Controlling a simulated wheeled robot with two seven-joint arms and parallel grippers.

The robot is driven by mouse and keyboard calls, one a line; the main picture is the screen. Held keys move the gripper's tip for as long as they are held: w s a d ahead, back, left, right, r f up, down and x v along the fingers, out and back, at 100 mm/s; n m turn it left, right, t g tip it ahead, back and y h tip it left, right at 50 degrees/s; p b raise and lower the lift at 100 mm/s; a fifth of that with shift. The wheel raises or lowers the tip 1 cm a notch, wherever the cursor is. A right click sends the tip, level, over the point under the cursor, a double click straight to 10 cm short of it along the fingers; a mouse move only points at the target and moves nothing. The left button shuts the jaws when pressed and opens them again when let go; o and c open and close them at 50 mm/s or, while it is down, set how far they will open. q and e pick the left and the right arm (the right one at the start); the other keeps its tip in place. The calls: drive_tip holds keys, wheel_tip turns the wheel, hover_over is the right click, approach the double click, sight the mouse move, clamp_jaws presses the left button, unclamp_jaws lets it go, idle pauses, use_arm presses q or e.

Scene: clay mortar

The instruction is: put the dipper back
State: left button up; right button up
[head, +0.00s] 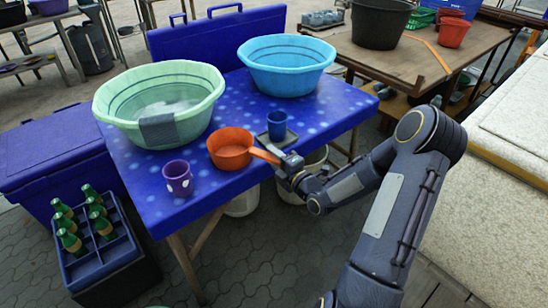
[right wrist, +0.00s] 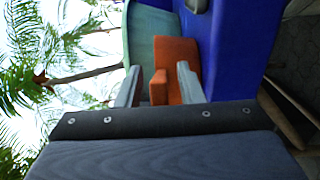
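The orange dipper (head: 231,147) sits upright on the blue spotted table, its handle (head: 264,155) pointing right over the front edge. My right gripper (head: 284,161) is at the end of that handle. In the right wrist view its two fingers (right wrist: 158,83) stand apart, with the orange dipper (right wrist: 177,55) between and beyond them. A gap shows between the left finger and the orange handle; contact at the right finger is unclear. My left gripper is in neither view.
A green basin (head: 117,97) with a grey cloth (head: 158,132) over its rim stands behind the dipper. A blue basin (head: 287,50) is at the back. A blue cup (head: 277,122) on a dark tray (head: 262,138) and a purple cup (head: 178,180) flank the dipper. Bottles (head: 69,240) stand in a crate.

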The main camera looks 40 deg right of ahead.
drive_tip(key=shift+r, duration=0.25)
drive_tip(key=s, duration=1.2)
drive_tip(key=s+a+r+m+g+y, duration=0.1)
drive_tip(key=s+a+r+m+g, duration=0.2)
drive_tip(key=s+a+m+g, duration=0.3)
drive_tip(key=s+a+r+m+g+y, duration=0.1)
drive_tip(key=s+a+r+m+g, duration=0.3)
drive_tip(key=s+a+m, duration=0.6)
drive_tip(key=a+m+g, duration=0.1)
drive_tip(key=m+g, duration=0.1)
drive_tip(key=m, duration=0.2)
drive_tip(key=shift+s+a+y, duration=0.3)
drive_tip(key=shift+s+y, duration=0.05)
drive_tip(key=shift+y, duration=0.05)
wheel_tip(320, 180, up, 16)
drive_tip(key=p, duration=1.5)
drive_tip(key=shift+f, duration=0.1)
